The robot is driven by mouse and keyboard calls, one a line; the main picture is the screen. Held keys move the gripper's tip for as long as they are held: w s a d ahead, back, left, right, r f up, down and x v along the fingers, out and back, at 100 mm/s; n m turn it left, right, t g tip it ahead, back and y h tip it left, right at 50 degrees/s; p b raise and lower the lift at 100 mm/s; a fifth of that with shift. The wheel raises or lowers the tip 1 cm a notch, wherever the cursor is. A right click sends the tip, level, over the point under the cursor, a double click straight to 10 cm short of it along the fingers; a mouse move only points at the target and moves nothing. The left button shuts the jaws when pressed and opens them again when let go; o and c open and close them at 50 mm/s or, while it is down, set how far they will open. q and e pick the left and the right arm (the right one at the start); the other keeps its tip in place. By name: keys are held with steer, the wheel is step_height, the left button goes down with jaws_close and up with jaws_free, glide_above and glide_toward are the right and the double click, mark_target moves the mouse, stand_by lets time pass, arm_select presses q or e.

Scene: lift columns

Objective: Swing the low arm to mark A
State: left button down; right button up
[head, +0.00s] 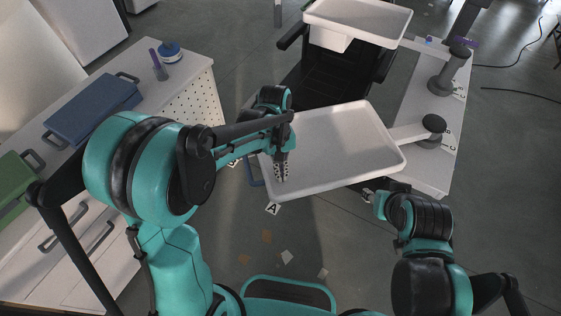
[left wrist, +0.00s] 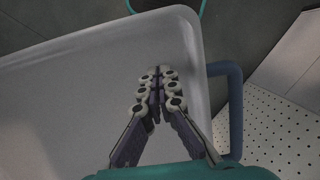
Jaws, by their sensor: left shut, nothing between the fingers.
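The low arm carries a white tray (head: 340,140) and runs by a white link (head: 408,132) to a dark round hub (head: 433,124) on the right. The mark A card (head: 273,208) lies on the floor just in front of the tray's near left corner. My left gripper (head: 281,178) is shut and empty over the tray's left end; in the left wrist view its fingers (left wrist: 157,75) are together above the white tray (left wrist: 70,90). I cannot tell whether they touch it. My right gripper (head: 370,195) is near the tray's front right edge; its finger opening is too small to tell.
A higher white tray (head: 360,18) stands at the back, with another dark column (head: 448,75) on the right bench. A left cabinet holds a blue case (head: 95,108), a green case (head: 15,182) and a blue-lidded jar (head: 170,52). Small paper scraps (head: 287,257) lie on the open floor.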

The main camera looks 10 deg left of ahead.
mark_target(285, 190)
arm_select(q)
steer(key=s, duration=0.1)
steer(key=s+d, duration=0.1)
steer(key=s, duration=0.1)
steer(key=shift+s+d, duration=0.15)
steer(key=shift+d, duration=0.1)
steer(key=shift+s, duration=0.2)
arm_select(e)
steer(key=shift+f, duration=0.3)
arm_select(q)
steer(key=shift+d+r, duration=0.1)
